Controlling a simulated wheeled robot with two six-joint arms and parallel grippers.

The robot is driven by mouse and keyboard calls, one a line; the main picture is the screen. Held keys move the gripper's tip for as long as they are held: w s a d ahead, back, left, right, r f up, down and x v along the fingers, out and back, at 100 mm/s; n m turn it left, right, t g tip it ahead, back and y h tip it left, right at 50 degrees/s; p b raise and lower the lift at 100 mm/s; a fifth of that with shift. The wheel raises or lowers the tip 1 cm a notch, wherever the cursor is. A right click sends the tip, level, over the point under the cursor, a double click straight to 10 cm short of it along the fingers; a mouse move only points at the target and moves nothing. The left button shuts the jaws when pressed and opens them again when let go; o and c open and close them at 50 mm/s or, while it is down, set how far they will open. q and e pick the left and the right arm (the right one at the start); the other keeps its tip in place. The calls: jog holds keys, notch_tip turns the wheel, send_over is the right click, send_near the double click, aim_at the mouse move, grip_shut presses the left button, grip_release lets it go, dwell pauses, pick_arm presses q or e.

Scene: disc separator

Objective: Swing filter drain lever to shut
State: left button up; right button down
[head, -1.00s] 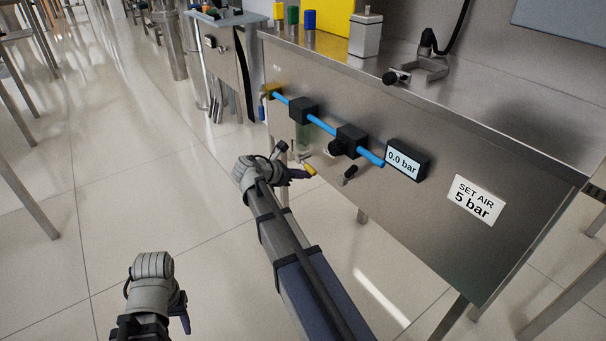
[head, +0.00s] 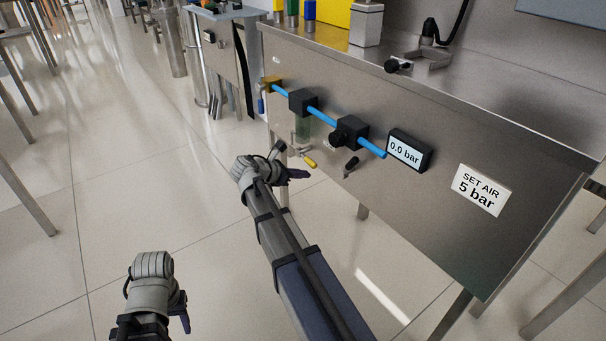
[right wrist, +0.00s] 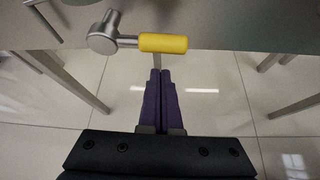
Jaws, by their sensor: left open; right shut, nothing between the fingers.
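The drain lever (head: 309,162) has a yellow grip and hangs below the filter bowl (head: 302,130), a greenish cup under the black block on the panel. In the right wrist view the lever's yellow grip (right wrist: 163,43) points right from a round metal pivot (right wrist: 103,38). My right gripper (head: 300,174) is shut and empty, just below the lever in the head view. In the right wrist view its fingertips (right wrist: 160,74) point at the yellow grip, with a small gap in the picture; contact cannot be made out. My left gripper (head: 184,318) is open and empty, low at the left.
A steel panel carries a blue pipe (head: 324,122), black blocks, a gauge (head: 405,151) reading 0.0 bar and a sign (head: 482,190) saying SET AIR 5 bar. A small black-handled lever (head: 351,164) is right of the yellow one.

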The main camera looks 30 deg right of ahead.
pick_arm(q)
jog(key=shift+r+p, duration=1.85)
jog(key=shift+p, duration=0.35)
pick_arm(e)
jog(key=f+v, duration=0.1)
jog(key=v, duration=0.8)
jog(key=shift+a, duration=0.6)
